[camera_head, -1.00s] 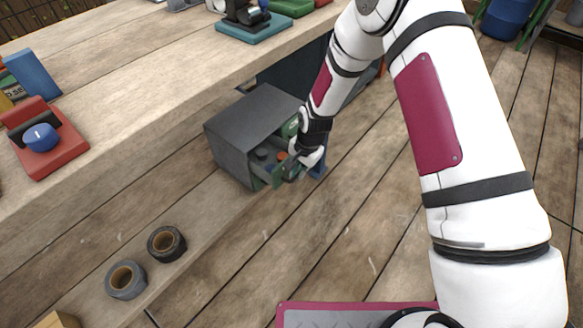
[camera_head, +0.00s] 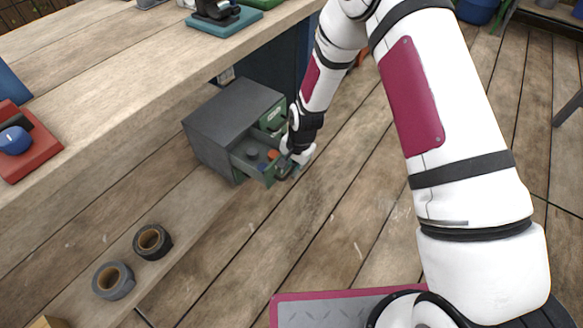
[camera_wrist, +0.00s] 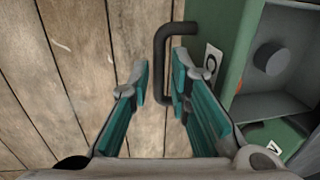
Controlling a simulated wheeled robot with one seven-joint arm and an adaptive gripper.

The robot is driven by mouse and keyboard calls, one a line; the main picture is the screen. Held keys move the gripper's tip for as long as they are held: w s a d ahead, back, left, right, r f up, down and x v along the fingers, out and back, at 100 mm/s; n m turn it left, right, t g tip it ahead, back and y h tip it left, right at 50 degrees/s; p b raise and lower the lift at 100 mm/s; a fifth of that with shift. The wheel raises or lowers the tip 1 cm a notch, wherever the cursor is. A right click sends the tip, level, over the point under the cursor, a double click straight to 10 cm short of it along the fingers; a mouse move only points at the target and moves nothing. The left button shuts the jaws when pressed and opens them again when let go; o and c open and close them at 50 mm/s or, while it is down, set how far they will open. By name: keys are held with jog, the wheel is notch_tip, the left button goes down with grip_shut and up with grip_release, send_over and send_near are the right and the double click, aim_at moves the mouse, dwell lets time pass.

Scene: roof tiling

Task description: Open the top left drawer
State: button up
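A dark grey cabinet (camera_head: 225,115) with green drawer fronts stands on the low wooden shelf. Its left drawer (camera_head: 250,158) is pulled out, and a grey round item and something orange show inside. In the wrist view, the open drawer's green front (camera_wrist: 232,50) carries a white label and a dark bar handle (camera_wrist: 161,58). My gripper (camera_head: 292,163) is at this front. In the wrist view my gripper (camera_wrist: 162,80) has its teal fingers apart, one on either side of the handle, with gaps visible. Contact with the handle cannot be told.
A wooden workbench (camera_head: 130,80) overhangs the shelf, with a red device (camera_head: 28,150) and a teal-based device (camera_head: 222,22) on it. Two tape rolls (camera_head: 152,242) (camera_head: 113,280) lie on the shelf to the left. The plank floor (camera_head: 340,215) in front of the drawer is clear.

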notch_tip(320, 180, up, 12)
jog(key=s+d, duration=0.1)
jog(key=shift+s+d, duration=0.15)
jog(key=shift+d, duration=0.2)
dwell(0.4)
jog(key=s+d+r+n, duration=0.1)
jog(key=s+d+r, duration=0.25)
jog(key=r, duration=0.35)
jog(key=s+d+r+n+h, duration=0.1)
jog(key=s+d+r+n, duration=0.15)
jog(key=s+r, duration=0.35)
jog(key=s+d+r, duration=0.3)
jog(key=s+r, duration=0.1)
jog(key=r, duration=0.5)
jog(key=s+d+r+n, duration=0.2)
jog(key=s+d+r, duration=0.1)
jog(key=s, duration=0.8)
jog(key=s+d+r+n, duration=0.2)
jog(key=s+r, duration=0.1)
jog(key=s, duration=0.9)
notch_tip(320, 180, up, 28)
jog(key=d+t+p, duration=0.1)
jog(key=t+p, duration=0.2)
jog(key=p, duration=2.3)
jog(key=shift+h, duration=0.3)
jog(key=shift+a, duration=0.1)
